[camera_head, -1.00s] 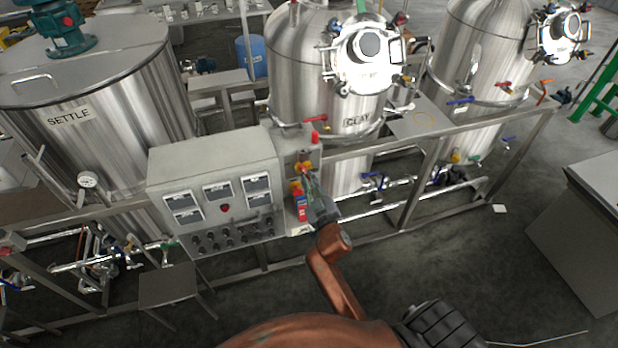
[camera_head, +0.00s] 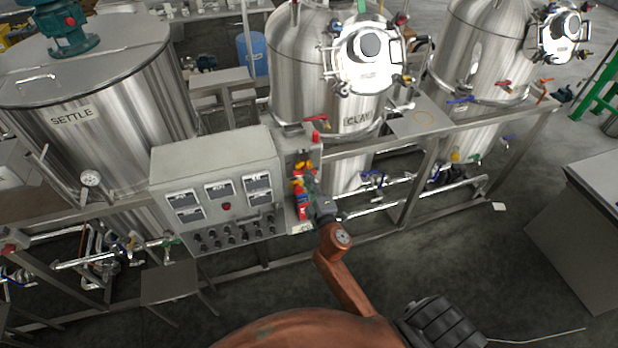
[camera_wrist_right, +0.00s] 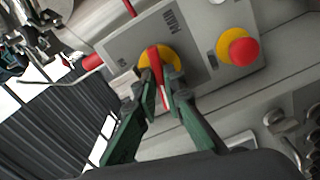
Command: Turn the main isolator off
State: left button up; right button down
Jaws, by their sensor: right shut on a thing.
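The main isolator shows in the right wrist view as a yellow disc (camera_wrist_right: 172,53) with a long red handle (camera_wrist_right: 154,60) across it, on a grey plate (camera_wrist_right: 120,45) with a label reading MAIN. My right gripper (camera_wrist_right: 162,90) is shut on the red handle, with one green-and-grey finger on each side; the fingertips hide its lower part. In the head view my right gripper (camera_head: 314,192) is at the right side of the grey control box (camera_head: 210,155), among small red and yellow parts. My left gripper is not in view.
A red mushroom button (camera_wrist_right: 242,51) on a yellow base sits close beside the isolator. A red cylinder (camera_wrist_right: 92,61) sticks out at the panel's other side. A steel tank (camera_head: 300,80) and frame rails stand behind.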

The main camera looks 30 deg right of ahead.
jog(key=shift+f+n, duration=0.1)
jog(key=shift+n, duration=1.2)
jog(key=c, duration=2)
grip_release()
jog(key=shift+s, duration=0.1)
jog(key=v, duration=1.2)
